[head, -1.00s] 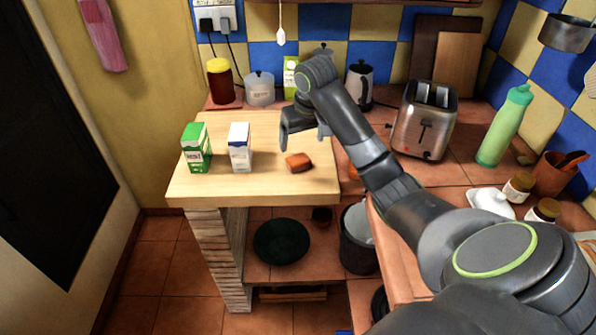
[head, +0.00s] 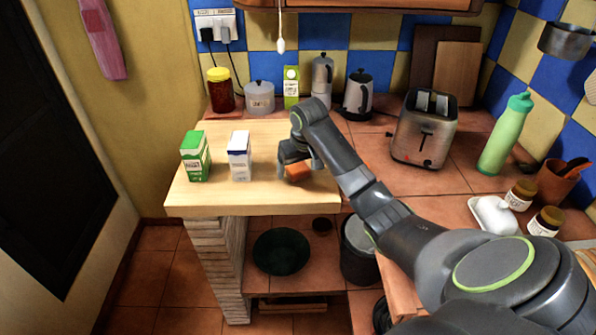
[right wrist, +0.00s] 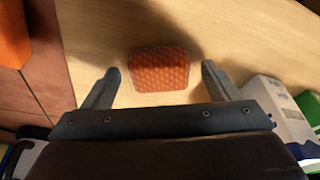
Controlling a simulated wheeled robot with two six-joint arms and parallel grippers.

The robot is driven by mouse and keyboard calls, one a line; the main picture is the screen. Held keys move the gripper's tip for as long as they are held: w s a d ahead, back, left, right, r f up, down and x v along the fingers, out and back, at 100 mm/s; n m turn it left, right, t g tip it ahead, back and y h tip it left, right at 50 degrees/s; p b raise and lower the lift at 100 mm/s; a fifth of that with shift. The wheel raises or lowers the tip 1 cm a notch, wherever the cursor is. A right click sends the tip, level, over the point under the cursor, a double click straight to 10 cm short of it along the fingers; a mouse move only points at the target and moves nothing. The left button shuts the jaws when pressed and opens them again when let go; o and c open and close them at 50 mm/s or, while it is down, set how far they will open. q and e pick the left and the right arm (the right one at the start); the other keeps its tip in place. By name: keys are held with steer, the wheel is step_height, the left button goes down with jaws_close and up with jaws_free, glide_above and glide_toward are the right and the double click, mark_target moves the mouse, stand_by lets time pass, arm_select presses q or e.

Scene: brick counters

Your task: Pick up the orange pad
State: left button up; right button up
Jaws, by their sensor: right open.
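The orange pad (head: 298,171) lies on the light wooden board near its front right part. In the right wrist view the pad (right wrist: 160,69) shows a textured orange top and lies between and just beyond the two fingertips. My right gripper (head: 295,165) is open and low above the board at the pad, and partly covers it in the head view. In the right wrist view the open fingers (right wrist: 160,78) are apart on either side, with nothing held. My left gripper is not in view.
A green and white carton (head: 195,157) and a white and blue carton (head: 239,157) stand on the board (head: 215,196), left of the pad. A toaster (head: 425,130) stands to the right. Another orange thing (right wrist: 13,35) shows at the right wrist view's left edge.

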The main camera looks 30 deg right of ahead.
steer(key=shift+c, duration=0.3)
steer(key=shift+r, duration=0.1)
steer(key=c, duration=1.1)
